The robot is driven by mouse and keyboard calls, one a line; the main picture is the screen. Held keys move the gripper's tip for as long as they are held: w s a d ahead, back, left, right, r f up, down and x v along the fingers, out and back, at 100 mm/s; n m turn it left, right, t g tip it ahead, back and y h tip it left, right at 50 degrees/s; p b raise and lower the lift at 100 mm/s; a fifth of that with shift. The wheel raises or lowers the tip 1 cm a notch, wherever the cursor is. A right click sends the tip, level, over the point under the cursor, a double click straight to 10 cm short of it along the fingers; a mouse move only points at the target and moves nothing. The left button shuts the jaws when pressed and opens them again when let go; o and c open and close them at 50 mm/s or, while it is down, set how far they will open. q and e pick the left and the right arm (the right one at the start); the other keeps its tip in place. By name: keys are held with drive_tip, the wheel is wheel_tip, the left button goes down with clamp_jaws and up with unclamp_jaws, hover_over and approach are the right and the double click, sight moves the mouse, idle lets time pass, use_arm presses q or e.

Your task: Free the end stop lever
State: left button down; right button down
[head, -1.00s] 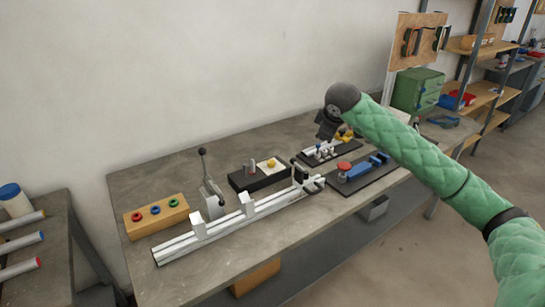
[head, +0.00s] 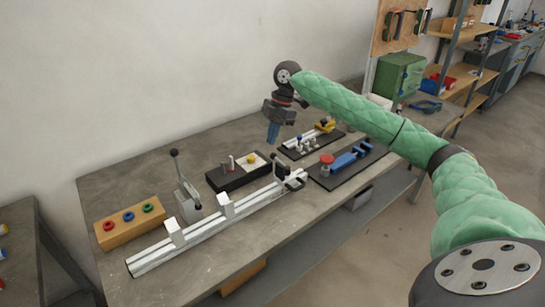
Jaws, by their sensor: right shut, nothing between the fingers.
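A long pale rail (head: 205,232) with two upright blocks lies along the bench. A dark end stop (head: 289,176) with a black part sits at its right end; its lever is too small to make out clearly. A grey upright lever (head: 184,180) with a black knob stands behind the rail's left part. My right gripper (head: 273,138) points down, shut and empty, above the bench behind the end stop and apart from it. My left gripper is not in view.
A black tray (head: 232,180) with a yellow knob lies behind the rail. A wooden block (head: 130,223) with coloured rings sits at left. Dark plates carry small fittings (head: 309,140) and a blue clamp (head: 350,158) at right. The bench front is clear.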

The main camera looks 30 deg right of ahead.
sight(274, 156)
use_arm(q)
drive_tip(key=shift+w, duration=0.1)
